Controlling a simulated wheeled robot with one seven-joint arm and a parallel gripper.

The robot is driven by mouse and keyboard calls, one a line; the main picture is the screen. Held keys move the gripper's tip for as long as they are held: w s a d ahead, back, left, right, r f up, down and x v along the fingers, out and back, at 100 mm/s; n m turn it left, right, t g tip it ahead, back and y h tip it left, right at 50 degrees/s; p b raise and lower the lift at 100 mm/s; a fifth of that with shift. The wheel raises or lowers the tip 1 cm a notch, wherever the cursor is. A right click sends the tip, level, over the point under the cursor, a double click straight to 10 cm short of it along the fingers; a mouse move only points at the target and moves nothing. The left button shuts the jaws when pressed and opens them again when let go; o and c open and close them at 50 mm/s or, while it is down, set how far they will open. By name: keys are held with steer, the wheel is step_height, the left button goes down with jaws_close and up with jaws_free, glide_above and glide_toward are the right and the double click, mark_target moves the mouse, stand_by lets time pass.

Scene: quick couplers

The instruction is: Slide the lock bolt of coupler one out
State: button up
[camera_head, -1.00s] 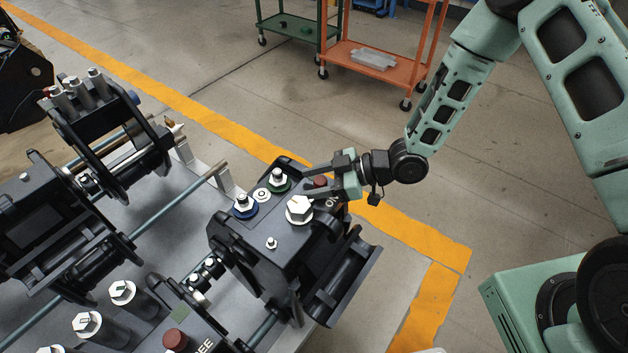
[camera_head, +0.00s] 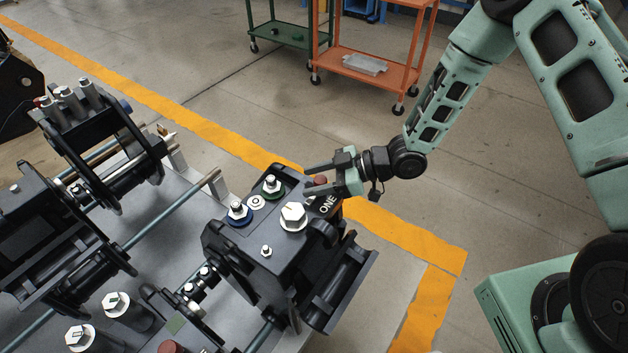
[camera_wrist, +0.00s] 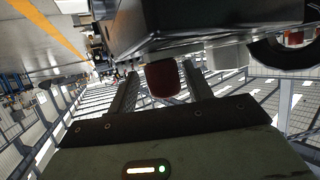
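Coupler one (camera_head: 262,255) is a dark block labelled ONE at the right end of the bench. A dark red knob (camera_head: 320,181), which looks like its lock bolt's end, sits at its back right corner. My gripper (camera_head: 309,182) is open, with one finger on each side of the red knob. In the wrist view the knob (camera_wrist: 163,80) sits between the two fingers (camera_wrist: 161,92), with a visible gap on both sides. The bolt's shaft is hidden.
A white hex bolt (camera_head: 293,216) and green (camera_head: 271,187) and blue (camera_head: 240,213) fittings stand on coupler one's top, close to the fingers. Another coupler (camera_head: 105,130) is at left. Open floor lies to the right; an orange cart (camera_head: 370,65) stands behind.

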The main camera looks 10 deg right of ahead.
stand_by(0.3)
steer(key=v, duration=1.7)
steer(key=shift+d+b, duration=0.15)
steer(key=shift+b, duration=0.2)
steer(key=shift+s, duration=0.1)
